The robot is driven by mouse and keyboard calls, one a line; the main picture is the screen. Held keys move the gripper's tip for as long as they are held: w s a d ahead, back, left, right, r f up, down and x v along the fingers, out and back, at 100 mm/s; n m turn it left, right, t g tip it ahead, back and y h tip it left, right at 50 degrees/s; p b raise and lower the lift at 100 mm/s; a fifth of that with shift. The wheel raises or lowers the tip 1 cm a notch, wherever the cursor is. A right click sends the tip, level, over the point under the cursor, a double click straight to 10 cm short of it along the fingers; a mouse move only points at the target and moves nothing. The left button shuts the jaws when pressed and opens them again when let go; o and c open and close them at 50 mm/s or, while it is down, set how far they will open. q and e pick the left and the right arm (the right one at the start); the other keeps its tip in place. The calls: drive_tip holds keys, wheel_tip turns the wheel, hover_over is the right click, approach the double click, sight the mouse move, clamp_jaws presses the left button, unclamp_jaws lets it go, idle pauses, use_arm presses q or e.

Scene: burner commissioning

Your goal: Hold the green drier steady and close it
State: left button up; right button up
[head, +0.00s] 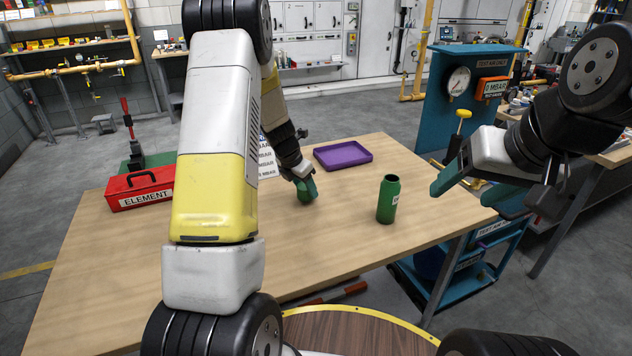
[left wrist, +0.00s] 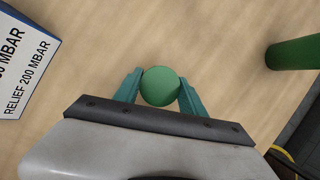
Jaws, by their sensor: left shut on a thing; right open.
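The green drier (head: 388,201) stands upright on the wooden table, right of the middle, with its dark mouth open at the top. Its side also shows at the right edge of the left wrist view (left wrist: 295,53). My left gripper (head: 305,187) is shut on a round green cap (left wrist: 160,86), which sits between its teal fingers, to the left of the drier. I cannot tell whether the cap touches the table. My right gripper (head: 474,194) is open and empty, to the right of the drier and apart from it.
A purple tray (head: 343,154) lies behind the drier. A white relief-pressure sign (left wrist: 22,62) stands behind my left arm. A red ELEMENT toolbox (head: 140,189) is at the table's left. A blue gauge panel (head: 470,95) stands beyond the right edge. The table between cap and drier is clear.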

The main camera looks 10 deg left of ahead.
use_arm(q)
drive_tip(key=shift+r, duration=0.8)
drive_tip(key=s, duration=0.5)
drive_tip(key=s+r, duration=0.1)
drive_tip(key=s, duration=0.4)
drive_tip(key=s+d, duration=0.1)
drive_tip(key=s, duration=0.5)
drive_tip(key=shift+r, duration=0.25)
